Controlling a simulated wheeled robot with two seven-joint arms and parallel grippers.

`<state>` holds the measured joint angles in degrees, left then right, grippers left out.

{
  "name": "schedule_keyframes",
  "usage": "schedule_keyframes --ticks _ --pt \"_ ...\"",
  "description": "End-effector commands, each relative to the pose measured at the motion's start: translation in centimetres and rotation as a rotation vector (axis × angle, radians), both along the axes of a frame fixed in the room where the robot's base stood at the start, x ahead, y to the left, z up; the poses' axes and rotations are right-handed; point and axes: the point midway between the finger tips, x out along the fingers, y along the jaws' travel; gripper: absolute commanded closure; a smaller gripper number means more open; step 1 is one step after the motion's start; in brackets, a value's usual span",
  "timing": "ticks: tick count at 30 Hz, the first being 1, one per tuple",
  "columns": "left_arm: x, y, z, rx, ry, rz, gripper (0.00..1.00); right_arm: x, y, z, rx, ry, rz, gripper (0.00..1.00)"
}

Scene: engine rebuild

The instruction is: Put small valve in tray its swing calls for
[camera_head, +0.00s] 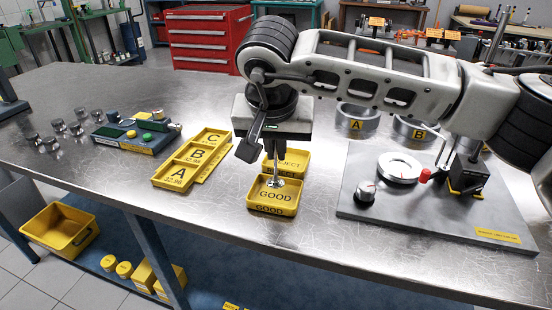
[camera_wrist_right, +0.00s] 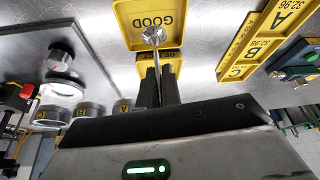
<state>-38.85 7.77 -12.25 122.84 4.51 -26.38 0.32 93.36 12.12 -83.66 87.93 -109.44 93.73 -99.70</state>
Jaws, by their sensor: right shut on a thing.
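My right gripper (camera_head: 274,152) is shut on the small valve (camera_head: 276,181), which hangs head-down over the yellow GOOD tray (camera_head: 274,206). In the right wrist view the valve head (camera_wrist_right: 154,36) shows as a round metal disc in front of the GOOD tray (camera_wrist_right: 150,12), with the gripper fingers (camera_wrist_right: 158,82) closed on its stem. Whether the head touches the tray floor cannot be told. The yellow REJECT tray (camera_head: 297,158) stands directly behind the GOOD tray, partly hidden by my gripper. My left gripper is not in view.
A yellow A, B, C tray (camera_head: 172,178) lies left of the GOOD tray. A grey plate (camera_head: 430,215) with a dial gauge fixture stands at right. Metal rings marked A (camera_head: 356,122) and B (camera_head: 415,130) stand behind. Several small metal parts (camera_head: 58,126) sit at left.

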Motion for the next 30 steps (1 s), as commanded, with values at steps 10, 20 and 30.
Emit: schedule_keyframes --ticks 10,20,30 --pt "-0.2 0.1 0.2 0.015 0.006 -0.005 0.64 -0.1 0.0 -2.8 0.001 0.000 0.000 1.00" --pt "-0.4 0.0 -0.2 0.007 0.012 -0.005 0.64 -0.1 0.0 -3.2 0.000 0.002 0.000 0.72" --pt "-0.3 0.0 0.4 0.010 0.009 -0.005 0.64 -0.1 0.0 -2.6 0.001 0.002 -0.001 0.72"
